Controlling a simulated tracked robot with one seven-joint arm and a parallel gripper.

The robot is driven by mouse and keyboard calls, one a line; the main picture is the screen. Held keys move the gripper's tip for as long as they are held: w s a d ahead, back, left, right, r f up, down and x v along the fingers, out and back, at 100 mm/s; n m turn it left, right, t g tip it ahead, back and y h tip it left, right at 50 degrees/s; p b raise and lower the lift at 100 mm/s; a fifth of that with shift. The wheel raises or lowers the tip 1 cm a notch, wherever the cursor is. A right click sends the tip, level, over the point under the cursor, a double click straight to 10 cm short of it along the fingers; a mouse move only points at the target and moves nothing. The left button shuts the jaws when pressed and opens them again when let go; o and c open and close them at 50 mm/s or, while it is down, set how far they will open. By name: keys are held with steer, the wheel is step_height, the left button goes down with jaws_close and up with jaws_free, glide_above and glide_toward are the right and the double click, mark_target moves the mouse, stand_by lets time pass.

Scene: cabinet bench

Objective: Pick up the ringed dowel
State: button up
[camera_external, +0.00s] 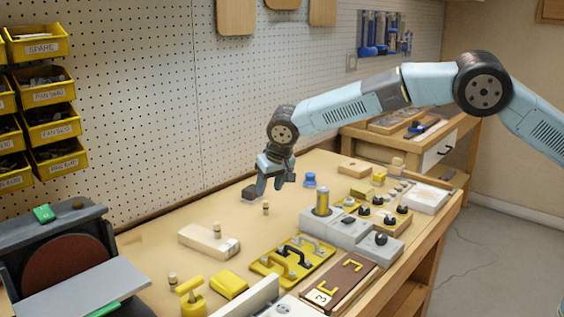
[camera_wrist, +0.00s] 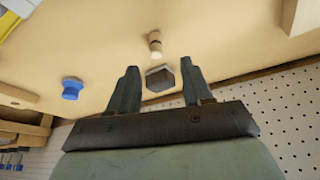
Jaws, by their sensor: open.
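The ringed dowel (camera_external: 266,207) is a short, pale wooden peg with a dark band. It stands on the bench just below my gripper (camera_external: 276,187) in the external view. In the wrist view the dowel (camera_wrist: 155,45) stands beyond the fingertips, roughly in line with the gap between them. My gripper (camera_wrist: 159,68) is open and empty, above the bench. A dark hexagonal block (camera_wrist: 160,78) shows between the fingers in the wrist view; in the external view the dark block (camera_external: 250,192) lies left of the gripper.
A blue knob (camera_external: 310,180) stands right of the gripper. Similar small pegs stand by the pale wooden block (camera_external: 205,241) and near the yellow clamp (camera_external: 192,297). A metal cylinder (camera_external: 322,202) and a yellow handle board (camera_external: 292,261) are in front. The pegboard wall (camera_external: 240,100) is behind.

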mark_target(266, 202)
steer(key=x, duration=0.8)
steer(key=shift+w+d+f, duration=0.15)
steer(key=shift+w+f, duration=0.2)
steer(key=shift+w, duration=0.05)
jaws_close()
